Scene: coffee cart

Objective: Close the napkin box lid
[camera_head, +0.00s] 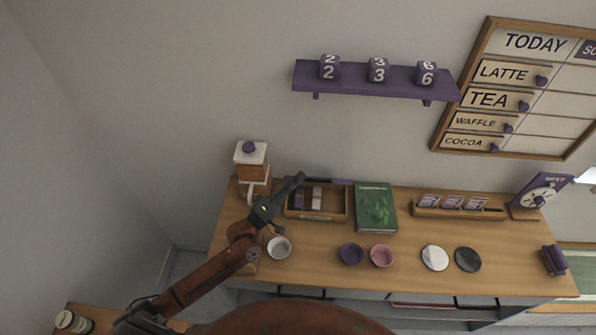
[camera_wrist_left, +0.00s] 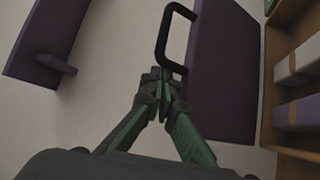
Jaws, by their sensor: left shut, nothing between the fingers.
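The napkin box (camera_head: 347,205) is an open wooden tray at the back left of the counter, with purple and white napkin packs inside. Its purple lid (camera_head: 338,181) stands raised at the back edge. In the left wrist view the lid (camera_wrist_left: 228,75) is a purple panel with a black loop handle (camera_wrist_left: 163,38), beside the box wall (camera_wrist_left: 268,75). My left gripper (camera_head: 299,177) reaches over the box's left end; its shut, empty fingertips also show in the wrist view (camera_wrist_left: 160,78). They are close to the handle; I cannot tell whether they touch. My right gripper is out of view.
A wooden dispenser (camera_head: 252,172) stands left of the box and a green book (camera_head: 375,207) right of it. A white bowl (camera_head: 279,247), purple bowl (camera_head: 351,254) and pink bowl (camera_head: 382,256) stand in front. A purple shelf (camera_head: 372,80) hangs above.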

